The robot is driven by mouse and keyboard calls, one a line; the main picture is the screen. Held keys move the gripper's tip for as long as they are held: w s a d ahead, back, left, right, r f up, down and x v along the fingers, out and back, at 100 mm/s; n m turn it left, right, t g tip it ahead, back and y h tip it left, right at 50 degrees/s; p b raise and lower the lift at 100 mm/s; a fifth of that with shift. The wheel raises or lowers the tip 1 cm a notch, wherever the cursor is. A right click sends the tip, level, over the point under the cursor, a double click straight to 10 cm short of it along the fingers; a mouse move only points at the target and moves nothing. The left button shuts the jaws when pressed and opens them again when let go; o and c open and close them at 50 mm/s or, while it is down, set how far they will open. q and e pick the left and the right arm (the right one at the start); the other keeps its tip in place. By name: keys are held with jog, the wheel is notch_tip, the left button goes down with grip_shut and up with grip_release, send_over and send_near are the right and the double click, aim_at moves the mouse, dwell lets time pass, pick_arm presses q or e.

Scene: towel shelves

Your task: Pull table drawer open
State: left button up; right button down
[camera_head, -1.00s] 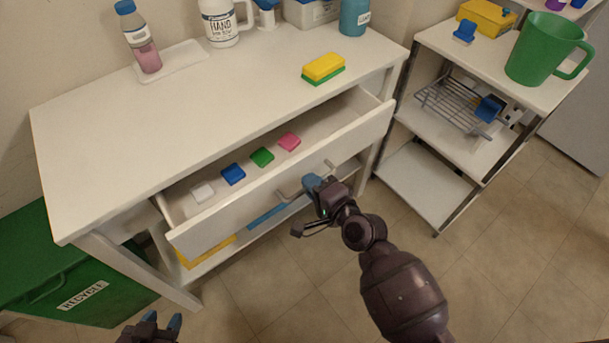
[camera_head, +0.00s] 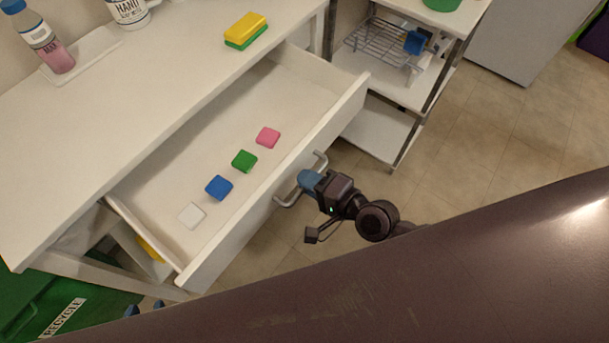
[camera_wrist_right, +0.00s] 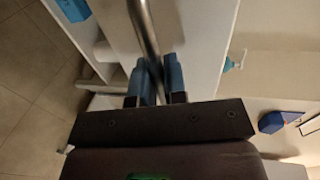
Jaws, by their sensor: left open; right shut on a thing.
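The white table drawer (camera_head: 330,128) stands well out from the white table (camera_head: 150,100) in the head view. Its metal bar handle (camera_head: 320,161) is on the front face. My right gripper (camera_head: 306,180) is shut on the handle; the right wrist view shows the handle bar (camera_wrist_right: 143,25) between the blue fingertips (camera_wrist_right: 157,82). My left gripper (camera_head: 146,306) shows only as blue fingertips at the lower left, apart from the drawer and open. A large dark link of mine hides the bottom right of the head view.
In the drawer lie white (camera_head: 191,215), blue (camera_head: 219,187), green (camera_head: 244,161) and pink (camera_head: 268,138) pieces. A sponge (camera_head: 246,30) and a soap bottle (camera_head: 40,38) are on the tabletop. A shelf cart (camera_head: 380,128) stands at right, a green recycle bin (camera_head: 95,300) lower left.

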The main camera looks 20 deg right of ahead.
jog(key=c, duration=1.2)
grip_release()
jog(key=v, duration=1)
jog(key=shift+s+d, duration=0.2)
jog(key=shift+s, duration=0.15)
